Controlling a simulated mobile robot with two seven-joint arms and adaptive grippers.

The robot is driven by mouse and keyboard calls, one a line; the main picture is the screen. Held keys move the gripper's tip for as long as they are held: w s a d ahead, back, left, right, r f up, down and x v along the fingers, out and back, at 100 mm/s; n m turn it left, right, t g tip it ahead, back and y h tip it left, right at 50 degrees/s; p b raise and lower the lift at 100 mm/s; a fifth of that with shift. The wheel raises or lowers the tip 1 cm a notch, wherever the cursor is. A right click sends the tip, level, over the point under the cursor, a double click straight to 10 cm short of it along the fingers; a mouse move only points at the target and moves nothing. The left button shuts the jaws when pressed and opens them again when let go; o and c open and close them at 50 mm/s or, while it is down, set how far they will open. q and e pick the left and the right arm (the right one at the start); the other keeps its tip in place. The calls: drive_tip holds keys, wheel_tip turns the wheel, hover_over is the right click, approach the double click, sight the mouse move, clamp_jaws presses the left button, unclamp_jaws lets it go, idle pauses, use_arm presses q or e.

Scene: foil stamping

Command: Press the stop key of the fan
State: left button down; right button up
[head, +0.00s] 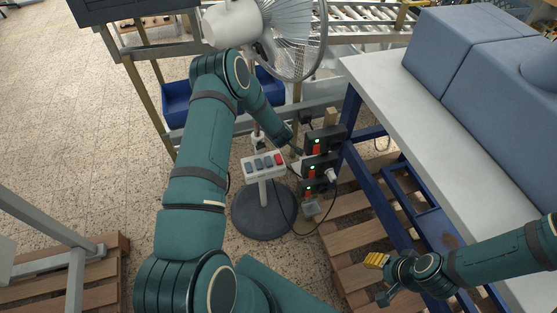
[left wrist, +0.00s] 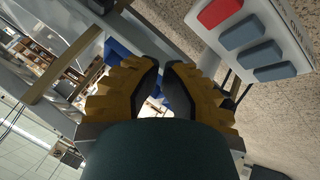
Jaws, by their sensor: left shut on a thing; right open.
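The fan (head: 232,24) stands at the top of the head view, with a white motor housing and wire cage. Its white key box (head: 265,172) sits on a post above a dark round base (head: 263,212). It has a red key (head: 279,159) at its right end and several blue-grey keys (head: 259,164). The left wrist view shows the red key (left wrist: 218,13) up and right of my left gripper (left wrist: 163,66), apart from it. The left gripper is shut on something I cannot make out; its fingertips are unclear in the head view. My right gripper (head: 377,279) is open and empty at lower right.
Dark boxes with green lights and red parts (head: 320,166) stand just right of the key box, with cables. A white-topped table (head: 385,95) with blue blocks is on the right. Wooden pallets (head: 345,265) lie below. Open floor (head: 90,120) lies on the left.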

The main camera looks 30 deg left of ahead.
sight(280, 156)
use_arm(q)
wheel_tip(280, 156, down, 7)
drive_tip(key=b, duration=0.4)
drive_tip(key=shift+r, duration=0.1)
idle(1.3)
drive_tip(key=shift+f, duration=0.4)
drive_tip(key=shift+f, duration=0.45)
idle(0.6)
drive_tip(key=shift+r, duration=0.15)
drive_tip(key=shift+r+p, duration=0.4)
drive_tip(key=shift+r, duration=0.35)
